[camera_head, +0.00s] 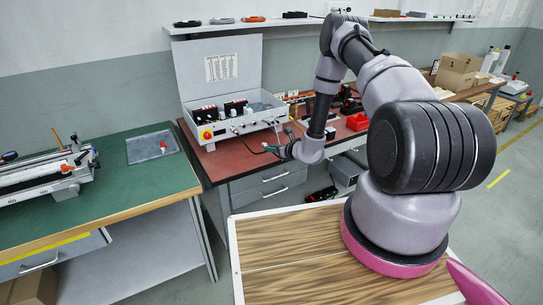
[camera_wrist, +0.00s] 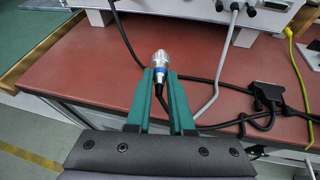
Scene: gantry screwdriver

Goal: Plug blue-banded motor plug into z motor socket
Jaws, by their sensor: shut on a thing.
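The blue-banded motor plug (camera_wrist: 160,65) is silver with a blue band and a black cable, and shows at my fingertips in the wrist view. My gripper (camera_wrist: 160,78) has green fingers and is shut on this plug, above the front part of the red bench top. In the head view my gripper (camera_head: 271,150) is small, in front of the open control box (camera_head: 230,128), and the plug cannot be made out there. The box front carries sockets with plugs and cables in them (camera_wrist: 234,6). I cannot tell which socket is the z motor socket.
A grey cable (camera_wrist: 212,85) and a black cable run from the box across the red bench (camera_wrist: 90,65). A black connector (camera_wrist: 266,95) with a looped cable lies at the right. A yellow-green cable (camera_wrist: 297,65) hangs beyond it. The green table (camera_head: 120,190) stands left.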

